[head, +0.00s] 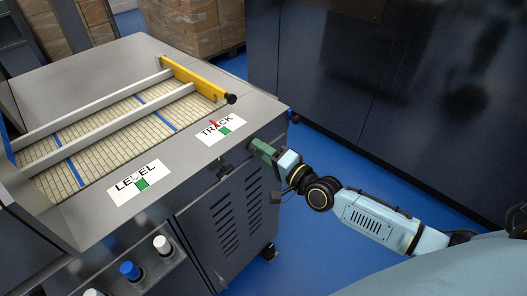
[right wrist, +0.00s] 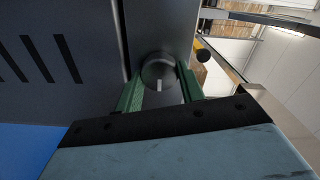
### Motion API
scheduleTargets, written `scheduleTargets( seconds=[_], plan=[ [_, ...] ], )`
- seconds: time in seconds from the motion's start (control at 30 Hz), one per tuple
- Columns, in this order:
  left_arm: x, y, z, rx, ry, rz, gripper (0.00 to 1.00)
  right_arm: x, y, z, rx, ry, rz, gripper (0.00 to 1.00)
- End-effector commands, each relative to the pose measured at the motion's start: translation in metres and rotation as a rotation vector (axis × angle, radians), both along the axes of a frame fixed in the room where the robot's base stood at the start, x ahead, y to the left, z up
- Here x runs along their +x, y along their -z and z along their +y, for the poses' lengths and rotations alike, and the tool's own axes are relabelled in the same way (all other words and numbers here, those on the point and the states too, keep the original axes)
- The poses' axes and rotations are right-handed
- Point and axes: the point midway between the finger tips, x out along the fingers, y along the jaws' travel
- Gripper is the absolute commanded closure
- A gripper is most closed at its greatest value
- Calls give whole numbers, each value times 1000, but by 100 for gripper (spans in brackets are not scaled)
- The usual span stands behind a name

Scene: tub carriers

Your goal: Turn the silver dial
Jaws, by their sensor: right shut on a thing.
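The silver dial (right wrist: 158,70) shows in the right wrist view as a round grey knob with a pale pointer mark, on the dark face of the machine. My right gripper (head: 261,149) reaches the machine's front face just under its top edge. In the right wrist view its green fingers (right wrist: 160,92) stand on either side of the dial and are shut on it. In the head view the gripper hides the dial. My left gripper is in neither view.
The machine's top (head: 245,112) carries a conveyor with a yellow bar (head: 190,77) and TRACK (head: 221,129) and LEVEL (head: 139,183) labels. A dark cabinet (head: 400,80) stands behind; blue floor (head: 345,170) lies between.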

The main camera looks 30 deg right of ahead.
Motion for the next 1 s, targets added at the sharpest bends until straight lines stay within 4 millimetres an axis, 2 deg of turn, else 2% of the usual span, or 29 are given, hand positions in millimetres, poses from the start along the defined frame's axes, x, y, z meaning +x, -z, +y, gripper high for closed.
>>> scheduleTargets(
  seconds=[0.33, 0.37, 0.5, 0.83, 1.0],
  plan=[
    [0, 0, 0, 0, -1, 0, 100, 0, 0, 0, 1, 0, -1, 84],
    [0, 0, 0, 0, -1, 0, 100, 0, 0, 0, 1, 0, -1, 57],
    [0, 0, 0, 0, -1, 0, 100, 0, 0, 0, 0, 0, 0, 40],
    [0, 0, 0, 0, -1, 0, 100, -2, 0, -1, 0, 0, 1, 40],
    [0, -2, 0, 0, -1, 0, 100, -20, 1, -7, -2, 0, 3, 40]
  ],
)
